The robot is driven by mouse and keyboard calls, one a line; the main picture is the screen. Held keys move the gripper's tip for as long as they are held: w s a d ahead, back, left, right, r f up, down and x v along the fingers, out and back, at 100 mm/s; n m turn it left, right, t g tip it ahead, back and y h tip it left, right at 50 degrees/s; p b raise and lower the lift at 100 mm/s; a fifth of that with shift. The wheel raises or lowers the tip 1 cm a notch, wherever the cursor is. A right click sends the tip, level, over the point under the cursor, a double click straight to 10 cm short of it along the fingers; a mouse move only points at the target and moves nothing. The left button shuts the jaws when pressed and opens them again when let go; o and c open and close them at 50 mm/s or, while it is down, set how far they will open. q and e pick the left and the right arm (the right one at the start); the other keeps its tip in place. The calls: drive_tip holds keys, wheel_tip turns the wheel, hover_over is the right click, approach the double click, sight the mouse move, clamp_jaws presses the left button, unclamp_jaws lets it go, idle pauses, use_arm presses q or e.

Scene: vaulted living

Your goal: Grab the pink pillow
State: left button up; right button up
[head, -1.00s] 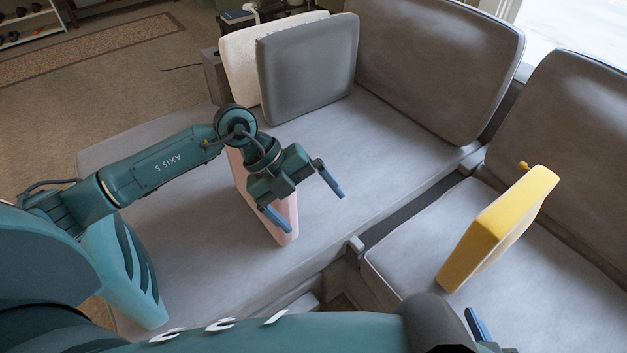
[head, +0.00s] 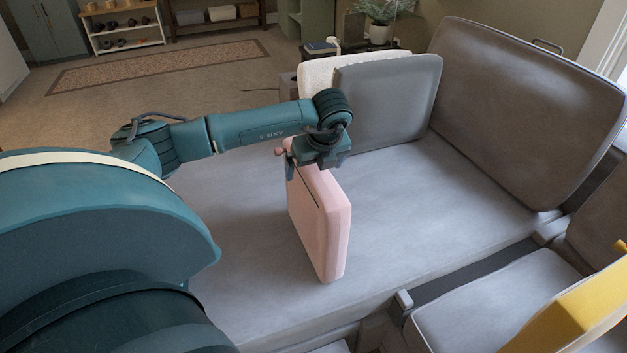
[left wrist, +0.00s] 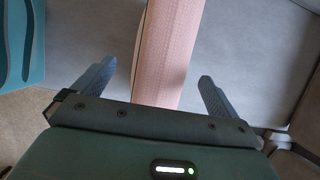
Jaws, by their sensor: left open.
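The pink pillow (head: 325,222) stands on its edge on the grey sofa seat in the head view. My left gripper (head: 303,165) is above its top, at the far end. In the left wrist view the pink pillow (left wrist: 166,55) runs between the two spread fingers of my left gripper (left wrist: 158,88), with space on both sides. The left gripper is open and holds nothing. The tips are partly hidden in the head view. My right gripper is not in view.
The grey sofa seat (head: 400,215) is clear around the pillow. A grey pillow (head: 385,105) and a white pillow (head: 318,75) lean at the back. A yellow pillow (head: 575,312) is on the right seat, at the picture's edge.

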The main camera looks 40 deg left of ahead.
use_arm(q)
drive_tip(key=shift+w+b+x, duration=0.2)
drive_tip(key=shift+b+x, duration=0.1)
drive_tip(key=shift+x, duration=2.25)
drive_tip(key=shift+a, duration=0.15)
drive_tip(key=c, duration=1.8)
